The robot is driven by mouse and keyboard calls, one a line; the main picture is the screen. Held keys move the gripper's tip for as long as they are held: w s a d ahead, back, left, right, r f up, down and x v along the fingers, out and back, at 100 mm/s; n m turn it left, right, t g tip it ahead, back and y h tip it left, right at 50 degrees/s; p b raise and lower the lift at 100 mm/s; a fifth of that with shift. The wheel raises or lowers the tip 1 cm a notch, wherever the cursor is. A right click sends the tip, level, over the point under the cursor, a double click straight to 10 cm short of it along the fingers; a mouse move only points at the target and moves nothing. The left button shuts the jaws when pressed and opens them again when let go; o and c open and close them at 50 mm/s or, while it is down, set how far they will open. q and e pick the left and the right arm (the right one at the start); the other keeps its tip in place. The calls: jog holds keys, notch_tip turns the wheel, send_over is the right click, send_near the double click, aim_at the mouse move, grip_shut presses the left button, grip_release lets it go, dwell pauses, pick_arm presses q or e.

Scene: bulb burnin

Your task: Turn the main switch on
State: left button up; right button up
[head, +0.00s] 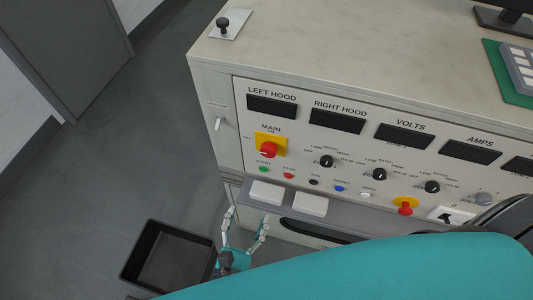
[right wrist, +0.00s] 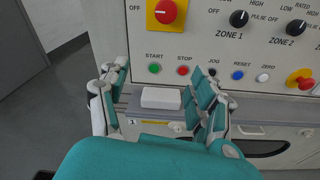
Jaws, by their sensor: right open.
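The main switch (head: 268,149) is a red rotary knob on a yellow plate at the left of the console front, under the word MAIN. It also shows at the top of the right wrist view (right wrist: 165,12), cut by the frame edge. ON is printed above it and OFF to its left; its handle seems to point left, toward OFF. My right gripper (head: 246,218) is open and empty, below the switch and apart from it. Its two fingers also show in the right wrist view (right wrist: 160,78), on either side of a white block. My left gripper is out of view.
Below the switch are a row of push buttons (head: 314,182) and a ledge with two white blocks (head: 310,205). Zone knobs (head: 327,161) and a red knob on yellow (head: 405,206) lie to the right. A dark bin (head: 170,258) stands on the floor at left.

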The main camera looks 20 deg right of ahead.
jog(key=h, duration=0.1)
send_near(268, 154)
jog(key=shift+t, duration=0.4)
jog(key=p+x, duration=0.4)
jog(key=x, duration=0.4)
jog(key=shift+f, duration=0.15)
jog(key=shift+x, duration=0.8)
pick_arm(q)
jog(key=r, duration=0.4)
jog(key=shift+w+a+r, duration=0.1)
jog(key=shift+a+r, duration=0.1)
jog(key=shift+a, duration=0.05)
pick_arm(e)
jog(key=shift+f, duration=0.15)
jog(key=c, duration=1.2)
